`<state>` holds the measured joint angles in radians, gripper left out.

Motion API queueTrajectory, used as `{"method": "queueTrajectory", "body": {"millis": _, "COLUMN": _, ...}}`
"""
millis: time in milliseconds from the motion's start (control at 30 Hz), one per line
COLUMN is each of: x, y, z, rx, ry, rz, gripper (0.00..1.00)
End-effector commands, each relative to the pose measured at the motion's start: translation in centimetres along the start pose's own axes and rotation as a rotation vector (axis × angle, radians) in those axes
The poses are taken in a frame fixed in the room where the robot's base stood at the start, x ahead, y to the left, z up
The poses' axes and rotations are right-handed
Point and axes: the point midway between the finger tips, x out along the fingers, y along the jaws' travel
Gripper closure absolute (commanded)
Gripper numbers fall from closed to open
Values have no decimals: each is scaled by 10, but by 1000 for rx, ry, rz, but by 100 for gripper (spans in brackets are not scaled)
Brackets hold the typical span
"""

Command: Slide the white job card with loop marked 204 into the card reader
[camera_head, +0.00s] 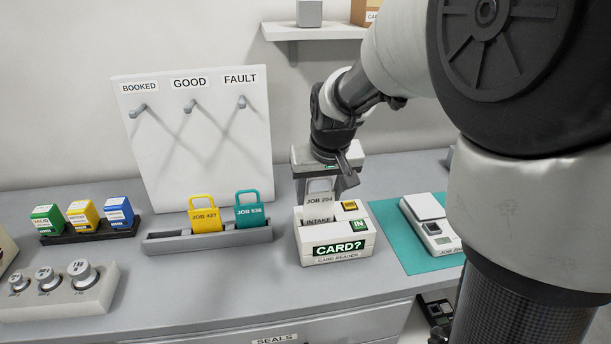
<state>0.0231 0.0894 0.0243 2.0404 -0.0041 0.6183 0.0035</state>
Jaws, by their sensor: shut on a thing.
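The white job card with loop (319,198), marked JOB 204, stands upright at the card reader (335,240). Its lower part is at the reader's top, behind the INTAKE label; how deep it sits in the slot I cannot tell. The reader is a white box with a lit green display reading CARD?, a green IN label and a yellow marking on top. My gripper (330,177) is above and behind the reader, shut on the card at its loop; the fingertips are partly hidden by the card.
A grey rack (165,243) left of the reader holds a yellow card (205,215) and a teal card (250,210). Stamps (84,217) and weights (60,282) stand further left. A scale (432,222) on a teal mat (393,232) is to the right. A hook board (190,135) stands behind.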

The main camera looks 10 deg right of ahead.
Motion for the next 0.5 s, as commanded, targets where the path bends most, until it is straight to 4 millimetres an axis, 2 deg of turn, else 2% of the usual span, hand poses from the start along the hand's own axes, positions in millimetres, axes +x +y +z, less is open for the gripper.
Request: {"method": "queueTrajectory", "body": {"millis": 500, "x": 16, "y": 0, "z": 7, "rx": 0, "ry": 0, "rz": 0, "gripper": 67}}
